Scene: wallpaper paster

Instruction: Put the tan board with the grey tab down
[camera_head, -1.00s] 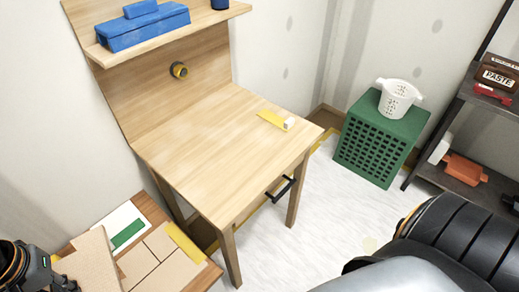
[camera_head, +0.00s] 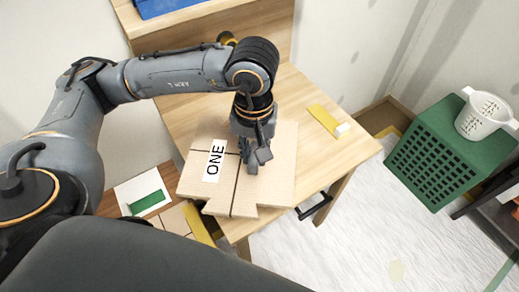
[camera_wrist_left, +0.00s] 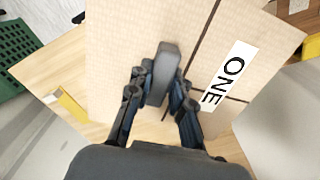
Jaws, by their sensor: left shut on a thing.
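The tan board (camera_head: 275,180) has dark grooves, a cut-out lower edge and a white label reading ONE (camera_head: 214,160). It lies flat over the front part of the wooden table (camera_head: 180,112) and sticks out past the front edge. Whether it touches the tabletop I cannot tell. My left gripper (camera_head: 254,160) points down at the board's middle. In the left wrist view the fingers are shut on the grey tab (camera_wrist_left: 163,72), which stands up from the board (camera_wrist_left: 115,45). My right gripper is not in view.
A yellow piece with a white end (camera_head: 324,120) lies on the table right of the board. A green crate (camera_head: 440,150) with a white basket (camera_head: 483,116) stands at the right. Lower left, a green item (camera_head: 148,201) lies near other tan pieces. A drawer handle (camera_head: 314,206) juts from the table front.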

